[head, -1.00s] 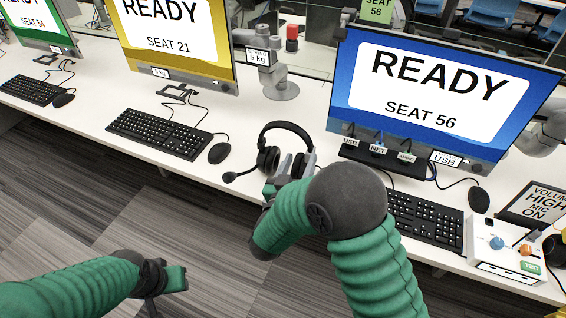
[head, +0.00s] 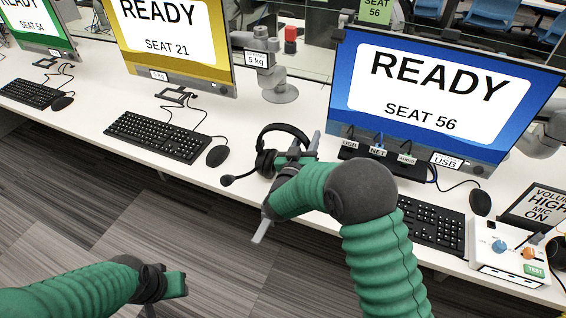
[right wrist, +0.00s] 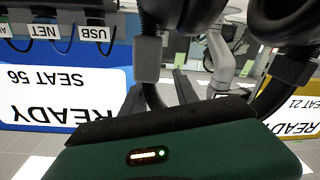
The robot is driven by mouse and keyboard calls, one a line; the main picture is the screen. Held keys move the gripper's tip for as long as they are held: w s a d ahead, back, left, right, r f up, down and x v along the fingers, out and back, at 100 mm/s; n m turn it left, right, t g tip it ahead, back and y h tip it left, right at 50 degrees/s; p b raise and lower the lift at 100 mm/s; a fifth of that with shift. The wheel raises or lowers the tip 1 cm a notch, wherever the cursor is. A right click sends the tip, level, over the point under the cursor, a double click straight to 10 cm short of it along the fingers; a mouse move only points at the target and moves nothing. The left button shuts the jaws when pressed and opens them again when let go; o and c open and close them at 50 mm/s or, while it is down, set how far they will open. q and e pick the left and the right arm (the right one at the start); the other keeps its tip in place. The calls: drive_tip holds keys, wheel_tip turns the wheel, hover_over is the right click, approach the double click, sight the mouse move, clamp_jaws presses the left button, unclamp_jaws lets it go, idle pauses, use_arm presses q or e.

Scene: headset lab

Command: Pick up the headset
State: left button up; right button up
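The black headset (head: 284,129) lies on the white desk between the two keyboards. Its headband arches toward the back and its microphone boom points left. My right gripper (head: 302,153) is at its right side and hides part of the right earcup. In the right wrist view the earcups (right wrist: 184,12) and curved headband (right wrist: 274,98) fill the upper middle. The fingers (right wrist: 160,92) there are apart, close to the headband; I cannot tell whether they touch it. My left gripper (head: 174,284) hangs at the lower left, away from the desk; its finger gap is unclear.
The blue seat 56 monitor (head: 440,98) stands right of the headset, with a keyboard (head: 430,222) before it. A mouse (head: 217,156) and another keyboard (head: 157,136) lie left. A control box (head: 510,250) sits at far right.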

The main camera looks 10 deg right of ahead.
drive_tip(key=shift+a, duration=0.25)
drive_tip(key=c, duration=0.5)
clamp_jaws()
drive_tip(key=shift+d, duration=0.1)
